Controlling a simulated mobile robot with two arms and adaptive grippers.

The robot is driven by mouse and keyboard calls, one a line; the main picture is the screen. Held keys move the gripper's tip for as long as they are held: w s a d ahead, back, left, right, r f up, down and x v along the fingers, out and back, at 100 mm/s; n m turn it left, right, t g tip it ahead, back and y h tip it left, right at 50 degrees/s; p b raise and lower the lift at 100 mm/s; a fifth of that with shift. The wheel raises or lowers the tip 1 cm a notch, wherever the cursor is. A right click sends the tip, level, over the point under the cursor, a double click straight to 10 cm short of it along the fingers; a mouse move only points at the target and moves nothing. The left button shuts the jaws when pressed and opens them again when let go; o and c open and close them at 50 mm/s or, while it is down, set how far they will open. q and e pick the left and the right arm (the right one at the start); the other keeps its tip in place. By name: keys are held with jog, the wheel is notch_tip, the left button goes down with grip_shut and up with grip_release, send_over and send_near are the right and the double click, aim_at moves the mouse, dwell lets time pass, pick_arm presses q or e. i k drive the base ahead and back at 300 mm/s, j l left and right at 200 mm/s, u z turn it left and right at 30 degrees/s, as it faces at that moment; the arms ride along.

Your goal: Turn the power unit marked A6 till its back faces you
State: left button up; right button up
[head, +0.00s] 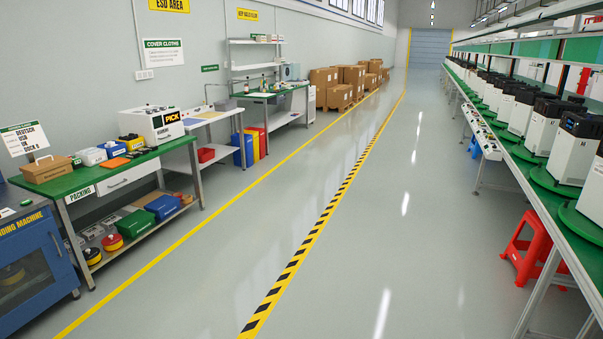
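Several white power units with black tops stand in a row on green turntables along the line at the right. A near unit (568,146) stands on a round green turntable (540,182). Another unit (591,195) is cut off by the right edge. No A6 mark is readable on any unit, so I cannot tell which one it is. Neither of my grippers is in view.
A wide grey aisle (390,220) is clear, with a black-and-yellow floor stripe (300,254). A red stool (533,250) stands beside the line. A green packing bench (110,168), a blue cabinet (35,262) and cardboard boxes (340,95) line the left.

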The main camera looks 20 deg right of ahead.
aim_at(540, 175)
jog(key=i+l+z, duration=0.2)
jog(key=z, duration=0.2)
jog(key=i+l+z, duration=0.55)
jog(key=z, duration=0.2)
jog(key=i+z, duration=0.6)
jog(key=i, duration=0.2)
jog(key=i+j+z, duration=0.25)
jog(key=i, duration=0.2)
jog(key=i+j+z, duration=0.1)
jog(key=i+z, duration=0.2)
jog(key=i, duration=0.15)
jog(key=i+j+z, duration=0.25)
jog(key=i, duration=0.15)
